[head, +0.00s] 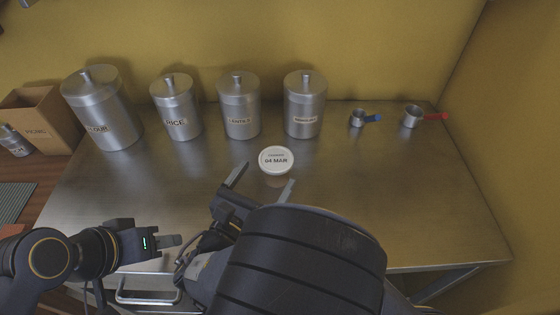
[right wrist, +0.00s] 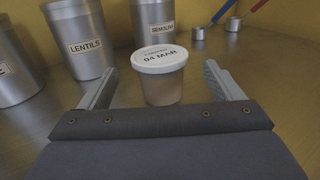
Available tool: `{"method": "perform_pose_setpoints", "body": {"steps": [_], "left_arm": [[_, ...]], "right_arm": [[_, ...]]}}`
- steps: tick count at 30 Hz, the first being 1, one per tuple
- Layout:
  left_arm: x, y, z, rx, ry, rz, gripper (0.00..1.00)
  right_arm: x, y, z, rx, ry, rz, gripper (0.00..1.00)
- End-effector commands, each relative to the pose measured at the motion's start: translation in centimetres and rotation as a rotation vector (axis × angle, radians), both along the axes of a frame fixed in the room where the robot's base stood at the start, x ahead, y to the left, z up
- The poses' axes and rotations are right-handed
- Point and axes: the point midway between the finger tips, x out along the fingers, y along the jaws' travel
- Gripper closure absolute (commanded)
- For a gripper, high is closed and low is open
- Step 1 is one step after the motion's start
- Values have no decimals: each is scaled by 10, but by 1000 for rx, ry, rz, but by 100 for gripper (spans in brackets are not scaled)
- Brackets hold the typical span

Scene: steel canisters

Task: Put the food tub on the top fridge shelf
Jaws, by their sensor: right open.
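The food tub (head: 276,160) is a small pale tub with a white lid that reads "04 MAR". It stands upright on the steel table. My right gripper (head: 263,181) is open and empty, low over the table on the near side of the tub. In the right wrist view, the tub (right wrist: 160,80) stands between and just beyond the spread fingers, with no clear contact. My left gripper (head: 170,240) is at the table's front left edge, seen side-on, and its finger gap cannot be made out. No fridge shelf is in view.
Steel canisters stand behind the tub: flour (head: 102,108), rice (head: 176,107), one (head: 239,105) and another (head: 304,104). Blue-handled (head: 358,118) and red-handled (head: 412,117) measuring cups lie at the back right. A cardboard box (head: 40,118) is left. The table's (head: 420,190) right side is clear.

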Motion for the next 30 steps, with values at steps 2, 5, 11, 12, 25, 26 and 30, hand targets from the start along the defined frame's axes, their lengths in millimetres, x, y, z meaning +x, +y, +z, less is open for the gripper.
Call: {"method": "perform_pose_setpoints", "body": {"steps": [2, 5, 11, 12, 25, 26, 30], "left_arm": [[0, 0, -1, 0, 0, 0, 64], [0, 0, -2, 0, 0, 0, 64], [0, 0, -5, 0, 0, 0, 64], [0, 0, -5, 0, 0, 0, 64], [0, 0, -5, 0, 0, 0, 64], [0, 0, -5, 0, 0, 0, 64], [0, 0, -5, 0, 0, 0, 64]], "right_arm": [[8, -5, 0, 1, 2, -1, 14], [20, -10, 0, 2, 1, -3, 14], [46, -24, 1, 3, 1, -3, 14], [50, -26, 1, 3, 2, -3, 14], [54, -27, 1, 4, 0, 0, 31], [54, -27, 1, 3, 1, 0, 34], [54, -27, 1, 3, 1, 0, 53]]}}
